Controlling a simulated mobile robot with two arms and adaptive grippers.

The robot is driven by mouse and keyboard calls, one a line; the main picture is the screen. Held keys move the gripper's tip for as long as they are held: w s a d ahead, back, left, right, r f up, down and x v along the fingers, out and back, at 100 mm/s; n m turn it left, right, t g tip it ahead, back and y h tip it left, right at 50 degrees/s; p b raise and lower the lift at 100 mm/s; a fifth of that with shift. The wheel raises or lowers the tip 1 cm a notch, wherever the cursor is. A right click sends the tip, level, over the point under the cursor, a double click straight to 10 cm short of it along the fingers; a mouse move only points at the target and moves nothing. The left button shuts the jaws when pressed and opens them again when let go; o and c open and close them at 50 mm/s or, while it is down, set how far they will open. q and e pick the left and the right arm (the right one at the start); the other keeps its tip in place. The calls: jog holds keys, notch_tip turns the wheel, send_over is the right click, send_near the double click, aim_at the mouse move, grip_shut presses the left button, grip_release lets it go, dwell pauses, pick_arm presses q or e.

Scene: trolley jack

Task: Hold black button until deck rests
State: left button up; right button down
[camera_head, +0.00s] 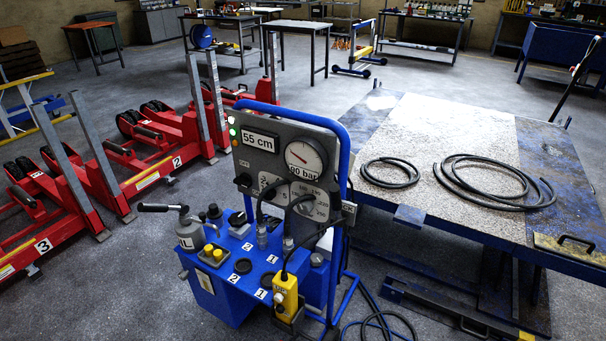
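The deck (445,128) of a lift table is at the right, a speckled pale top with blue ends, held level above the floor on a dark frame. In front of it stands a blue control trolley (232,292) with a grey upright panel. Its display (260,141) reads 55 cm, and a round gauge (305,157) sits beside it. A yellow pendant (285,296) hangs at the trolley's front on a black cable; its small buttons are too small to tell apart. Round black parts (243,266) sit on the trolley top. Neither of my grippers is in view.
Two coiled black hoses (390,172) (490,184) lie on the deck. Red numbered jacks (150,165) stand at the left. Hoses (378,322) lie on the floor at lower right. Workbenches line the back.

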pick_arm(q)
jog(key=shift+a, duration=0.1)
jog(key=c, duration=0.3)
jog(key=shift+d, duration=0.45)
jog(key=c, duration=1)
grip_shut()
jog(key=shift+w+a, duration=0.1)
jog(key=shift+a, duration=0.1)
